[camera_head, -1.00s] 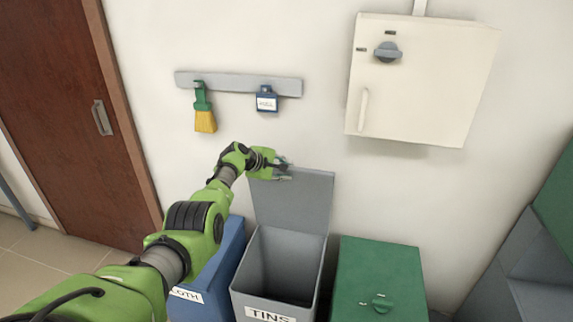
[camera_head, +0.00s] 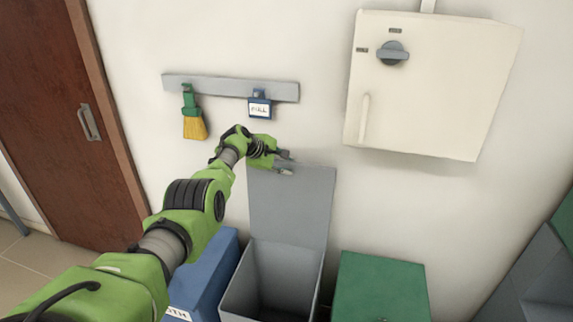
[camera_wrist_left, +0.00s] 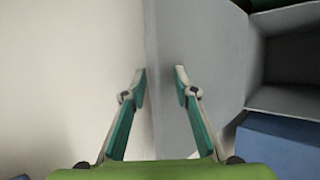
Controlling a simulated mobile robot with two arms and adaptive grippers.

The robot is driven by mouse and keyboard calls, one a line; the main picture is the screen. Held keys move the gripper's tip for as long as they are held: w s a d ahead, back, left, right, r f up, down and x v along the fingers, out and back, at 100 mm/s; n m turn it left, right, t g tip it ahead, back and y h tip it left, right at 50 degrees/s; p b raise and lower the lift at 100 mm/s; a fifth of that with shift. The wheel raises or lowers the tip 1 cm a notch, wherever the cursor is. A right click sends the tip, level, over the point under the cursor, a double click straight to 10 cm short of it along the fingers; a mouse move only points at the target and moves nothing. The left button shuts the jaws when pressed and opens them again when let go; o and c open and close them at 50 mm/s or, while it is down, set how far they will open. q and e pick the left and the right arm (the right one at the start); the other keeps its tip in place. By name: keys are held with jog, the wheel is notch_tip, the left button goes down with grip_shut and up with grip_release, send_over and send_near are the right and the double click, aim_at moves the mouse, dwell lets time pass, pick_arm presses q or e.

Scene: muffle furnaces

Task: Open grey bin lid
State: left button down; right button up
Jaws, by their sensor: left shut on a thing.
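The grey bin (camera_head: 245,284) stands at the bottom middle of the head view, its inside exposed. Its grey lid (camera_head: 292,210) is raised upright at the back, close to the wall, and also shows in the left wrist view (camera_wrist_left: 175,110). My left gripper (camera_head: 286,163) is at the lid's upper left edge. In the left wrist view my left gripper's fingers (camera_wrist_left: 160,75) lie on either side of the lid's edge, shut on it. The exact contact is hard to see. My right gripper is not in view.
A blue bin (camera_head: 205,275) stands left of the grey one and a green-lidded bin (camera_head: 380,285) right of it. A wall rail (camera_head: 225,87) holds a brush (camera_head: 194,122) and a blue dustpan-like tool (camera_head: 260,105). A white cabinet (camera_head: 430,90) hangs at upper right.

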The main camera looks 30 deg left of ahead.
pick_arm(q)
jog(key=shift+s+d+f, duration=0.1)
jog(key=shift+f, duration=0.1)
jog(key=c, duration=1.9)
grip_release()
jog(key=shift+s+a+r, duration=0.35)
jog(key=shift+s+r, duration=0.2)
jog(key=shift+r, duration=0.2)
jog(key=shift+s+r, duration=0.35)
jog(key=shift+s, duration=0.2)
jog(key=v, duration=0.8)
jog(key=shift+s+r, duration=0.2)
jog(key=shift+r, duration=0.05)
